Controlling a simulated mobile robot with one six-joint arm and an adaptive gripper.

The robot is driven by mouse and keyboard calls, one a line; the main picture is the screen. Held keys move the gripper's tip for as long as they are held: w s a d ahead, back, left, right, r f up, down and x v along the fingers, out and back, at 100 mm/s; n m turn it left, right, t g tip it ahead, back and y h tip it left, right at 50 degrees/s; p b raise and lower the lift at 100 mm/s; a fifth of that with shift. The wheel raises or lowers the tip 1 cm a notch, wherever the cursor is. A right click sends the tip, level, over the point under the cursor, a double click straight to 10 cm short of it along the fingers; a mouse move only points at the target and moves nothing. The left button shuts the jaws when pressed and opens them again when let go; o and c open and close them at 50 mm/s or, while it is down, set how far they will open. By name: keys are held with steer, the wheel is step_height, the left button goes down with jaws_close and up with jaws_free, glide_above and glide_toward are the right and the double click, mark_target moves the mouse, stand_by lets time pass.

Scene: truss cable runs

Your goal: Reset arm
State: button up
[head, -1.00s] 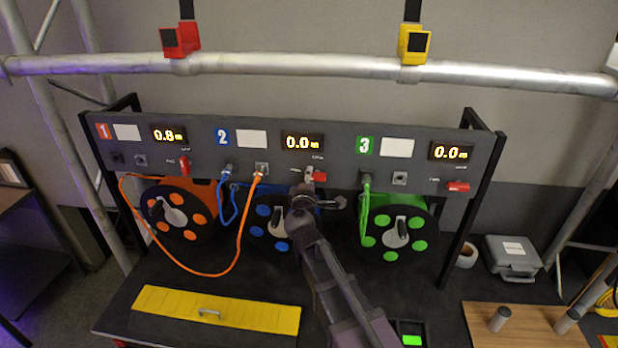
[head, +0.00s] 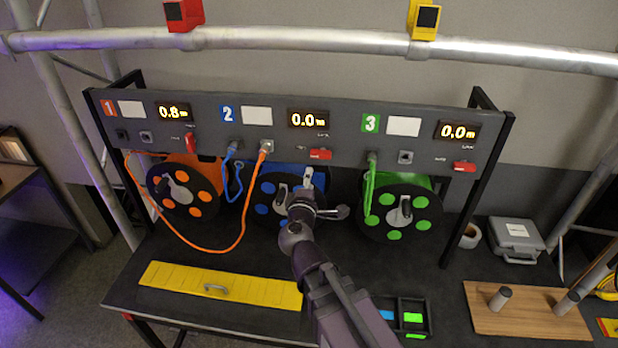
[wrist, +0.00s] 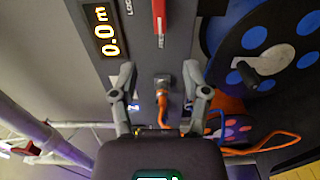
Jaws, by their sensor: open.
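My gripper (head: 325,194) is open and empty. In the head view it hangs in front of the blue reel (head: 265,209), below the panel (head: 350,135). In the wrist view my gripper (wrist: 160,78) has its two fingers spread, with the orange plug (wrist: 163,105) in its socket seen between them. I cannot tell how far the plug is from the fingers. The orange cable (head: 241,222) loops from station 1 to the right socket of station 2. My arm partly hides the blue reel.
The panel reads 0.8 at station 1 and 0.0 at stations 2 and 3. The green reel (head: 401,211) is right of my arm. A yellow plate (head: 220,285) lies on the bench, and a small bin (head: 413,318) stands near my arm.

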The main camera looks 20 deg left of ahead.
stand_by(0.4)
steer(key=w+d+f+m+g+h+b, duration=0.1)
steer(key=w+d+f+m+g+h, duration=0.25)
steer(key=d, duration=0.55)
steer(key=w+d+f+m+g+h+b, duration=0.1)
steer(key=d+f+m+h+b, duration=0.1)
steer(key=d+f+m, duration=0.55)
steer(key=w+d+f+m+g+h+b, duration=0.1)
steer(key=w+d+f+g+h, duration=0.15)
steer(key=d, duration=0.75)
steer(key=s+d+f+m+g+y+b, duration=0.4)
steer(key=s+d+f+m+g, duration=0.4)
steer(key=d+f, duration=0.6)
steer(key=shift+s+d+m+g+b, duration=0.45)
steer(key=shift+s+d+g, duration=0.4)
steer(key=shift+s+g, duration=0.7)
steer(key=shift+s+a+t, duration=0.1)
steer(key=shift+s+t, duration=0.15)
